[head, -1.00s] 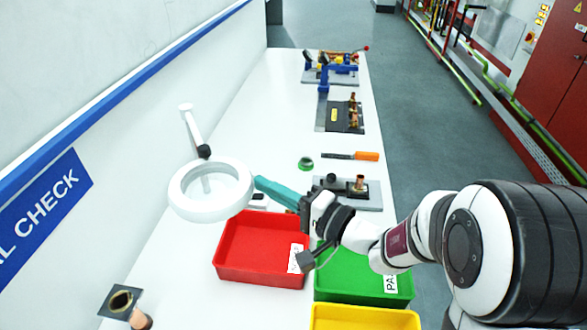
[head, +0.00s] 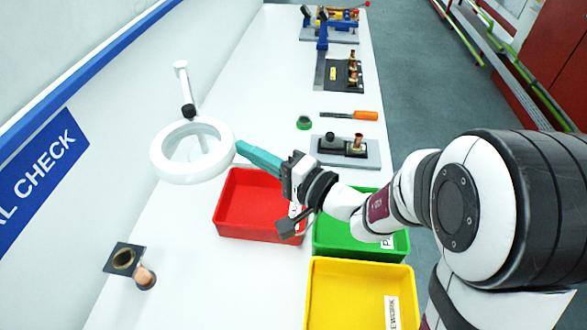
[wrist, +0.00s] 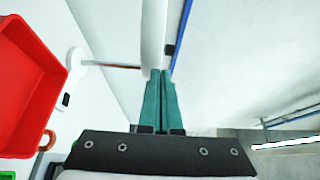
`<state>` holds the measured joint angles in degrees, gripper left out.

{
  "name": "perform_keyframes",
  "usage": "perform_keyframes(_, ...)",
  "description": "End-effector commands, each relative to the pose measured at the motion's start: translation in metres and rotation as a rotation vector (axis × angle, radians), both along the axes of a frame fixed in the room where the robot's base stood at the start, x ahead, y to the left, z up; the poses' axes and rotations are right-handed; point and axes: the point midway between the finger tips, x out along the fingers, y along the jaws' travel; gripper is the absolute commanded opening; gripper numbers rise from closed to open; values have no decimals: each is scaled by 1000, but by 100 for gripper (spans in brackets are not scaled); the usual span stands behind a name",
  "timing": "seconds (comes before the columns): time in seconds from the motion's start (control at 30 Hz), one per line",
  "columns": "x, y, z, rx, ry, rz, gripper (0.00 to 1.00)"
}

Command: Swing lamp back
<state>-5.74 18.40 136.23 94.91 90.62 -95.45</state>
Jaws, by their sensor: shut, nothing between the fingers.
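The white ring lamp (head: 163,168) hangs over the white bench on a jointed white arm (head: 184,88) with a dark joint. It is left of my gripper, near the wall. My gripper (head: 240,148) has teal fingers, shut and empty, pointing left with their tips at the ring's right side. In the wrist view, the shut fingers (wrist: 160,74) meet the lower end of the ring, seen edge-on as a white band (wrist: 153,30). The tips appear to touch it.
Below my gripper are a red bin (head: 228,222), a green bin (head: 335,247) and a yellow bin (head: 325,290). A grey fixture (head: 372,152) and an orange-handled tool (head: 366,115) lie farther back. A dark plate with copper part (head: 123,259) lies front left. The wall (head: 70,80) bounds the left.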

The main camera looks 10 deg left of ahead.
Motion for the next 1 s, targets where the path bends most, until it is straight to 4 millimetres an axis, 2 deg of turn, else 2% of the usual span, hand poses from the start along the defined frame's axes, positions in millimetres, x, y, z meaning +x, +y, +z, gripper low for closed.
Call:
perform_keyframes(0.17,-14,-30,0,0,1,-8,0)
perform_keyframes(0.4,-51,-99,0,1,0,-12,0)
perform_keyframes(0.6,-70,-131,0,1,0,-6,0)
perform_keyframes(0.77,-75,-136,0,0,0,-1,0)
perform_keyframes(0.87,-84,-128,0,-15,29,50,0)
perform_keyframes(0.97,-136,-94,-9,-135,200,282,0)
perform_keyframes(1.0,-169,-84,-20,-249,314,392,0)
